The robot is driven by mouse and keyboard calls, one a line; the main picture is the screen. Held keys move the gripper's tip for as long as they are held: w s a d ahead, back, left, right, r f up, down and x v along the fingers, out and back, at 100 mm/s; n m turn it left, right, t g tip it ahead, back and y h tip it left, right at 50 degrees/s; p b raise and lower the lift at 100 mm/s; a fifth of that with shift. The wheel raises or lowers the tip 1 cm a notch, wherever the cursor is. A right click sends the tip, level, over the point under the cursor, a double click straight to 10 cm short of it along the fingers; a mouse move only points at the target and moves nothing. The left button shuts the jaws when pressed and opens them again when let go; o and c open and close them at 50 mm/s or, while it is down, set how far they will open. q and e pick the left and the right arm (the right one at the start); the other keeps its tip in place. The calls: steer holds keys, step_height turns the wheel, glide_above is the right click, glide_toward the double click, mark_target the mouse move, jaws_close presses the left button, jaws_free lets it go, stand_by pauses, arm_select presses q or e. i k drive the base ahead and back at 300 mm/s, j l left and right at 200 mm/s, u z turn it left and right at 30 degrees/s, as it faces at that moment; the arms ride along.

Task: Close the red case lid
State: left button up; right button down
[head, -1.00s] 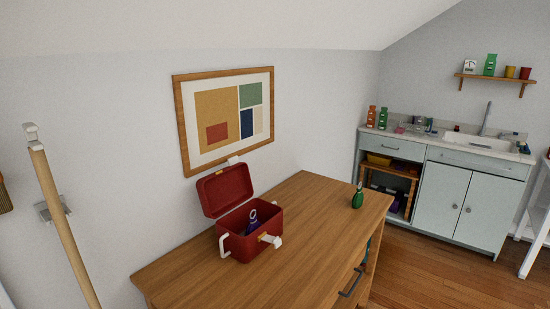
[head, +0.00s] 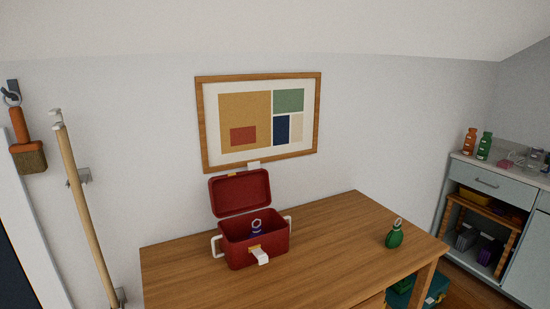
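The red case (head: 245,247) stands on the wooden desk, near its back left part. Its red lid (head: 240,193) is open, tilted back toward the wall. A purple-blue item with a ring top (head: 257,228) shows inside the case. White handles are on both sides, and a white latch piece (head: 260,256) sticks out at the front. Neither of my grippers is in the head view.
The wooden desk (head: 330,240) is mostly clear around the case. A green bottle-like item with a ring top (head: 394,236) stands at its right end. A framed picture (head: 262,117) hangs behind. A pole (head: 85,210) leans at the left; a cabinet (head: 490,183) is at the right.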

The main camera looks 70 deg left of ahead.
mark_target(231, 194)
steer(key=i+u, duration=0.8)
steer(key=u, duration=0.15)
steer(key=i+l+u, duration=0.3)
steer(key=u, duration=0.2)
steer(key=i+l+u, duration=0.45)
steer(key=k+j, duration=0.05)
steer(key=k, duration=0.05)
